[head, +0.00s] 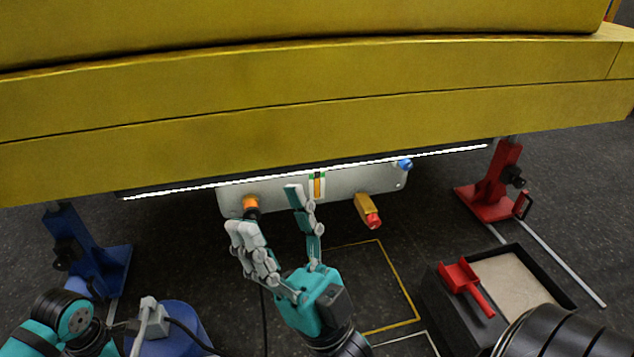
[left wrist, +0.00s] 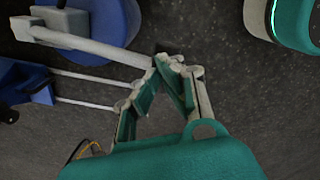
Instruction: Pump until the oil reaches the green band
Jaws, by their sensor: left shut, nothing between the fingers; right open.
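The sight gauge (head: 317,186) is a small upright strip on the pale panel (head: 340,187) under the yellow boom. It shows orange oil and a green mark near its top; it is too small to read the exact level. A blue round unit (head: 190,318) with a grey fitting stands at lower left. In the left wrist view the blue unit (left wrist: 100,22) has a long grey bar (left wrist: 95,46). My left gripper (left wrist: 168,62) is shut and empty, its tips by the bar's end; contact is unclear. My right gripper (head: 268,210) is open and empty before the panel.
An orange fitting (head: 250,202) with a black hose, a brass valve with a red end (head: 366,209) and a blue knob (head: 404,164) sit on the panel. Blue (head: 92,262) and red (head: 490,190) stands flank it. A black-rimmed tray (head: 548,280) and red scoop (head: 464,282) are at right.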

